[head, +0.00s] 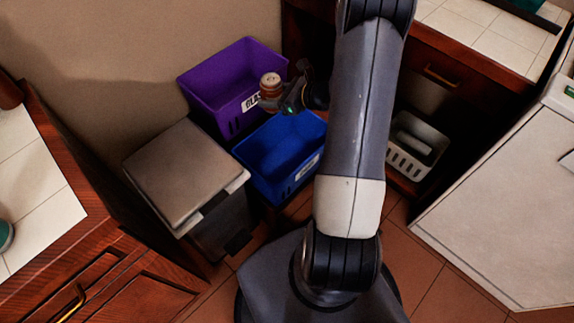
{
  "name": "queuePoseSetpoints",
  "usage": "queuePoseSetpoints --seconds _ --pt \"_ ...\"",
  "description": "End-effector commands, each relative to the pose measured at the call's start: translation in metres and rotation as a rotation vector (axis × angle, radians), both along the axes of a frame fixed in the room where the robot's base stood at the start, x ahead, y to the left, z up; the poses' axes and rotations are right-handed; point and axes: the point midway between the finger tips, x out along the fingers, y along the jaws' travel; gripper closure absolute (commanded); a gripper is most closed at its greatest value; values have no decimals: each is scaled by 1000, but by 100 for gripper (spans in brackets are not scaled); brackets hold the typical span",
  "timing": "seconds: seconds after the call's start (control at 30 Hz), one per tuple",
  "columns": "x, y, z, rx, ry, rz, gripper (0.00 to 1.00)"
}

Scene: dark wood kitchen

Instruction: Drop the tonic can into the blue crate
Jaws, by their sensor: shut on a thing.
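A small brown can with a pale top (270,83) is in my gripper (279,97), which is shut on it. The can looks upright. I cannot read its label, so I take it as the tonic can. In the head view it shows in front of the purple crate's right side, above the far edge of the blue crate (281,178). The blue crate stands open on the floor, with a white label on its front. Its visible inside looks empty; my arm covers its right part.
The purple crate (205,92), labelled "GLASS", stands behind the blue one. A grey lidded bin (183,170) is to the left. A white basket (416,146) stands right of my arm. Wooden cabinets and a white appliance (510,205) flank the tiled floor.

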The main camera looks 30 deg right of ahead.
Motion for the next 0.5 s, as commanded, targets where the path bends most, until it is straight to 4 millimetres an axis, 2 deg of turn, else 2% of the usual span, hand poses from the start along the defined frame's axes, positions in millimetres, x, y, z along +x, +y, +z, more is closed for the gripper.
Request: queuePoseSetpoints --seconds 0.03,0.5 --pt "0 -5 -25 -1 -1 -14 71" --pt "0 -46 -122 2 -2 -131 71"
